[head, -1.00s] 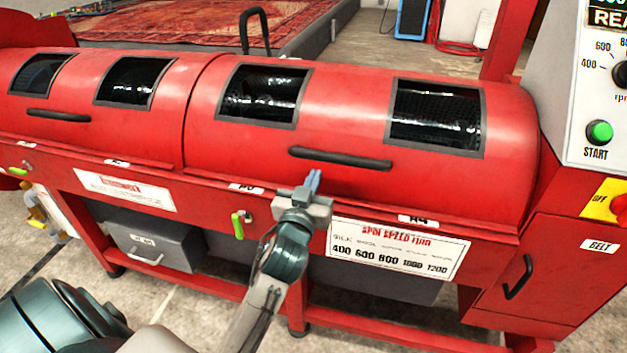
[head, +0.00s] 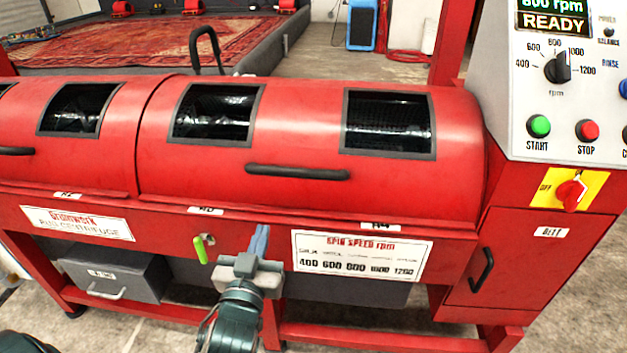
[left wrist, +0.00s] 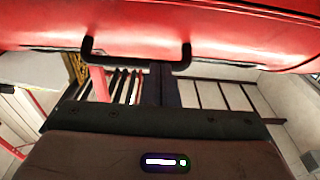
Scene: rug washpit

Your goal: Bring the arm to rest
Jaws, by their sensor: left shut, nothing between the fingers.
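My left gripper (head: 260,243) is shut and empty. In the head view it stands in front of the red rug centrifuge (head: 390,188), below its lid handle (head: 297,172) and just left of the spin speed sign (head: 362,257). Its blue fingers point up towards the machine's front. In the left wrist view the shut fingers (left wrist: 161,84) show at the middle, with a dark handle (left wrist: 135,62) on the red surface beyond them. I cannot tell whether the fingers touch the machine. My right gripper is not in view.
A control panel reading 800 rpm READY stands at the right, with a green start button (head: 539,126), a red stop button (head: 587,130) and a red switch (head: 570,194). A green-handled lever (head: 203,249) is left of my gripper. A grey drawer (head: 110,275) is lower left.

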